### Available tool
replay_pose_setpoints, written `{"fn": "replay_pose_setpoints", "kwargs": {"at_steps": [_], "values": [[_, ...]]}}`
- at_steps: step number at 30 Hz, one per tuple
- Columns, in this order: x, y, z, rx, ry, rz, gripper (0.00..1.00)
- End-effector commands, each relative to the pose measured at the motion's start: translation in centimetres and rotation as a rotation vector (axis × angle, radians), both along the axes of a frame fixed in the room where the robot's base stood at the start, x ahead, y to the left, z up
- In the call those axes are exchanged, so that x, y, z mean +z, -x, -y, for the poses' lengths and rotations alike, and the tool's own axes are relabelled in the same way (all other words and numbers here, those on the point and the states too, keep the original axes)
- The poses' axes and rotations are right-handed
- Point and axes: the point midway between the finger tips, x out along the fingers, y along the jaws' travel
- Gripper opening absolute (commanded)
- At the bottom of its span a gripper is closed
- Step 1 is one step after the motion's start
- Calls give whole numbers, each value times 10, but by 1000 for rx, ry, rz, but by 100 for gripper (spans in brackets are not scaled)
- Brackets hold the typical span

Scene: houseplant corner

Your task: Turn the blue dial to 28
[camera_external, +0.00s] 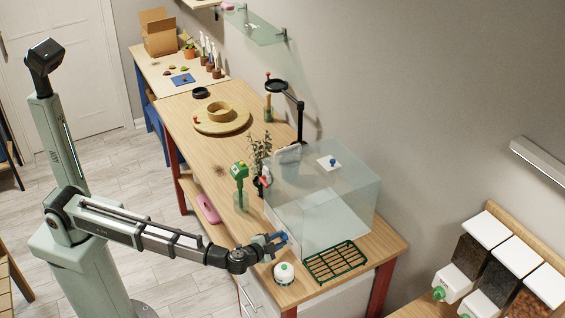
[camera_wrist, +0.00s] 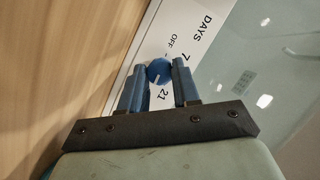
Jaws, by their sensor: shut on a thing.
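The blue dial (camera_wrist: 159,70) sits on a white panel (camera_wrist: 146,47) with printed marks DAYS, OFF, 7 and 21. My gripper (camera_wrist: 157,83) has one blue finger on each side of the dial and is shut on it. A white pointer line on the dial points down and slightly left in the wrist view, close to the 21; its exact reading is too small to tell. The other numbers, 28 included, are not visible. In the external view my gripper (camera_external: 276,241) is at the near lower edge of the clear glass box (camera_external: 335,190); the dial cannot be made out there.

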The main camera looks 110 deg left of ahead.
Motion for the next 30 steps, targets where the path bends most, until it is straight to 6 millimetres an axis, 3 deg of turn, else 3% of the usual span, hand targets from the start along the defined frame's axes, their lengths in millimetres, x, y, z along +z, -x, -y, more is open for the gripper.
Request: {"fn": "replay_pose_setpoints", "kwargs": {"at_steps": [12, 28, 29, 30], "values": [[-1, -1, 1, -1, -121, -121, 1], [-1, -1, 1, -1, -133, -133, 1], [-2, -1, 1, -1, -133, -133, 34], [-2, -1, 1, -1, -133, -133, 38]]}}
